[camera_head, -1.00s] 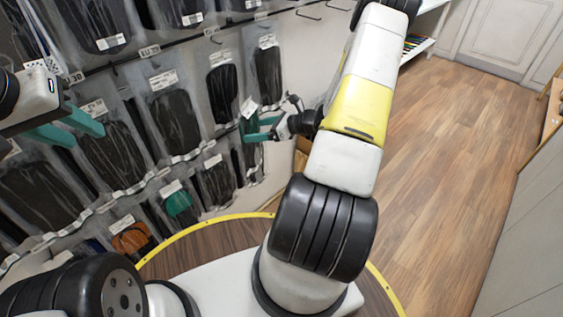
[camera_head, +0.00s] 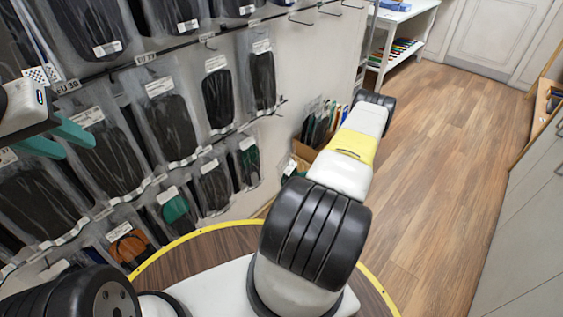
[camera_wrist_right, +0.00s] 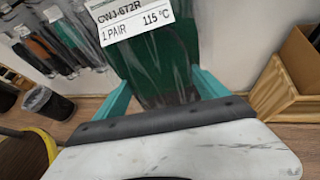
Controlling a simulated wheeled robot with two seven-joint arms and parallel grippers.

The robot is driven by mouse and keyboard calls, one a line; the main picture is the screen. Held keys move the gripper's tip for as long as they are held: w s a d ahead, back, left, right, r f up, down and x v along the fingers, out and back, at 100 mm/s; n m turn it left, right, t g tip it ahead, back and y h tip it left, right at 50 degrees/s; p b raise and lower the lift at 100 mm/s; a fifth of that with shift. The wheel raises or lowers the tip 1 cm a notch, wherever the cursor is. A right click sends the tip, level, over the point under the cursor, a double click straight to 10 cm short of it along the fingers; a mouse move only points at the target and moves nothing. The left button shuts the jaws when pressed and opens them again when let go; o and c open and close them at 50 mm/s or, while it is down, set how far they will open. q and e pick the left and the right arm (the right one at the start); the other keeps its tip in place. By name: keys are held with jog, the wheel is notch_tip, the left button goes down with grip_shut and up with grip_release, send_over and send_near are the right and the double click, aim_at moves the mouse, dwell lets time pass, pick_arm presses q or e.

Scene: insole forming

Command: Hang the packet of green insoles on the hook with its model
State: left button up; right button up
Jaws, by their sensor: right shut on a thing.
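In the right wrist view, a packet of green insoles (camera_wrist_right: 165,70) stands between the teal fingers of my right gripper (camera_wrist_right: 158,92), which is shut on it. Its white label (camera_wrist_right: 125,18) reads CWJ-672R, 1 PAIR, 115 °C. The head view does not show this gripper; only my right arm shows there. My left gripper (camera_head: 77,146) is open and empty in front of the wall display at the left. A packet with green insoles (camera_head: 177,209) hangs in the lowest row, next to an orange one (camera_head: 128,244).
Packets of black insoles (camera_head: 168,125) fill the rows. Bare hooks (camera_head: 328,9) show at the upper right of the display. A box of packets (camera_head: 312,135) stands by the wall. A bin (camera_wrist_right: 50,104) and a wooden box (camera_wrist_right: 282,92) show in the wrist view. The floor (camera_head: 450,150) at right is clear.

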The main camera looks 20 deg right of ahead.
jog(key=shift+w+a, duration=0.4)
jog(key=shift+w, duration=0.55)
jog(key=shift+w+a, duration=0.4)
jog(key=shift+w, duration=0.6)
jog(key=shift+w+a, duration=0.4)
jog(key=shift+w, duration=0.55)
jog(key=shift+w+a+f+m+t+h, duration=0.1)
jog(key=shift+w+a+m+t+h, duration=0.3)
jog(key=shift+w+a, duration=1.2)
jog(key=shift+w+a+f+m+t+h, duration=0.1)
jog(key=shift+w+a+m+h, duration=0.5)
jog(key=shift+w, duration=2)
jog(key=shift+w+a+f+m+t+h, duration=0.15)
jog(key=shift+w+a+m+h, duration=0.3)
jog(key=shift+w+a, duration=1.15)
jog(key=shift+w+d+f, duration=0.2)
jog(key=shift+w, duration=0.3)
jog(key=shift+w+d+f, duration=0.15)
jog(key=shift+w, duration=0.35)
jog(key=shift+f, duration=0.15)
